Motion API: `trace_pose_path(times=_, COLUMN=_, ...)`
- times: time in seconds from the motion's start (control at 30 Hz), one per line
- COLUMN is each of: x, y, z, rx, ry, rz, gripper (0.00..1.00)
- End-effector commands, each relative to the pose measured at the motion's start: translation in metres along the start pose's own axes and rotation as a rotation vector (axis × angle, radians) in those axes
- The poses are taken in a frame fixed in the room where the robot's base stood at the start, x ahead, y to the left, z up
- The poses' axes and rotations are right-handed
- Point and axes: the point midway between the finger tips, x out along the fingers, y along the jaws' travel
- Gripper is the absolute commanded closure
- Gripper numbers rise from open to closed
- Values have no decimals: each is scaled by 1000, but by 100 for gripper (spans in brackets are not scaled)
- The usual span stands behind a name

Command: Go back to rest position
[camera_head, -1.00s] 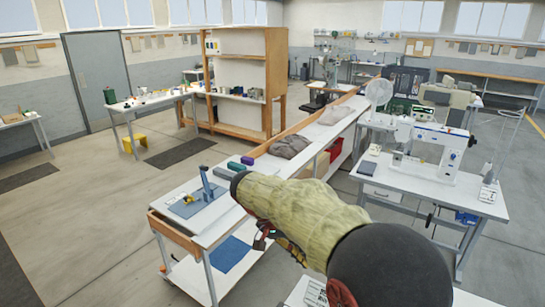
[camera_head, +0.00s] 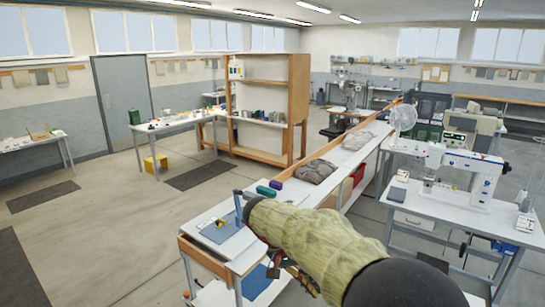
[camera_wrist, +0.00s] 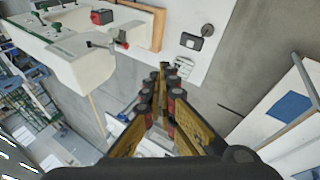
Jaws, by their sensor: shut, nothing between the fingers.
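My gripper (camera_wrist: 163,68) shows in the wrist view with its two yellow and black fingers together at the tips and nothing between them. It hangs over the grey floor beside a white table. In the head view my arm in a knitted green sleeve reaches forward, and the gripper (camera_head: 290,270) is mostly hidden under the sleeve. A blue hand press (camera_head: 239,206) stands on the near end of the long bench, just beyond the arm. A blue mat (camera_head: 218,232) lies beside it with small yellow pieces on it. My gripper touches none of these, as far as I see.
The long white bench (camera_head: 345,155) runs away with grey cloth piles (camera_head: 316,171) on it. A sewing machine (camera_head: 465,172) stands on a table at right. A wooden shelf (camera_head: 270,140) and a side table (camera_head: 180,121) are behind. Open floor lies at left.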

Motion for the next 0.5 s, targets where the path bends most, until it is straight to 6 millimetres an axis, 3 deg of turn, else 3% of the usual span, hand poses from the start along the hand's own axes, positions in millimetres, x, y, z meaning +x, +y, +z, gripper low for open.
trace_pose_path(times=0.23, x=23, y=-20, z=26, rx=-212, ry=-33, rz=-65, gripper=100)
trace_pose_path(times=0.5, x=36, y=-15, z=70, rx=-423, ry=-36, rz=-207, gripper=100)
